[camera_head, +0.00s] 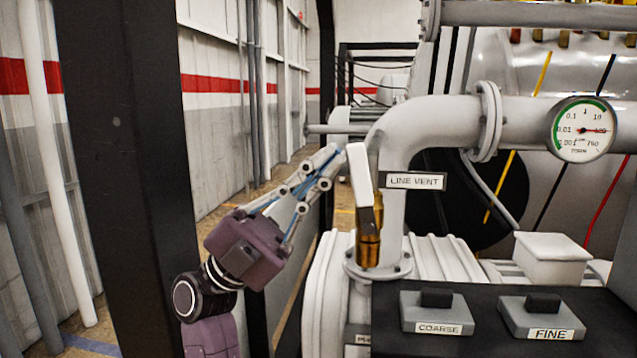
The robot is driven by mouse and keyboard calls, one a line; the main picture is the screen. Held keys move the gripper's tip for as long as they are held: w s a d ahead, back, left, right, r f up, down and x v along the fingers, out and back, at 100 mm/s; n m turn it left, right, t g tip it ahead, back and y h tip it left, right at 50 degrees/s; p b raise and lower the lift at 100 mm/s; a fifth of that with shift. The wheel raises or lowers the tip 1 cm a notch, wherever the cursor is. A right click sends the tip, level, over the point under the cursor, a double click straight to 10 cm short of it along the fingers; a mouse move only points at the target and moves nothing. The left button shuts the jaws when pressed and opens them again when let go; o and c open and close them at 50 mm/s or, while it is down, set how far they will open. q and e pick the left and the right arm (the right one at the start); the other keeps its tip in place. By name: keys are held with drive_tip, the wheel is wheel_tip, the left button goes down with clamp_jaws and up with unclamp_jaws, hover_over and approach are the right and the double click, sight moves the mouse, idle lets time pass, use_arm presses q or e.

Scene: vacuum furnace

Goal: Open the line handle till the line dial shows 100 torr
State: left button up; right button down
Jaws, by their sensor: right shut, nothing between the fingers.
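The line handle (359,175) is a white lever, nearly upright and leaning slightly left at its top, on a brass valve (368,243) beside the "LINE VENT" label (416,181). My right gripper (338,153) is shut and empty, with its fingertips just left of the handle's upper end. I cannot tell whether they touch it. The line dial (582,130) is a round white gauge with a green arc, marked TORR. Its red needle points right, between the 10 and 760 marks. My left gripper is not in view.
A thick white pipe (435,118) bends down behind the handle. A black panel with COARSE (437,312) and FINE (541,316) switch boxes stands at lower right. A dark post (125,150) stands left of my arm. A floor gap runs between post and machine.

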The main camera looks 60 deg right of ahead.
wheel_tip(320, 180, up, 8)
drive_tip(key=w, duration=0.2)
drive_tip(key=shift+a+f, duration=0.15)
drive_tip(key=shift+a, duration=0.05)
drive_tip(key=shift+w+f, duration=0.1)
idle(0.4)
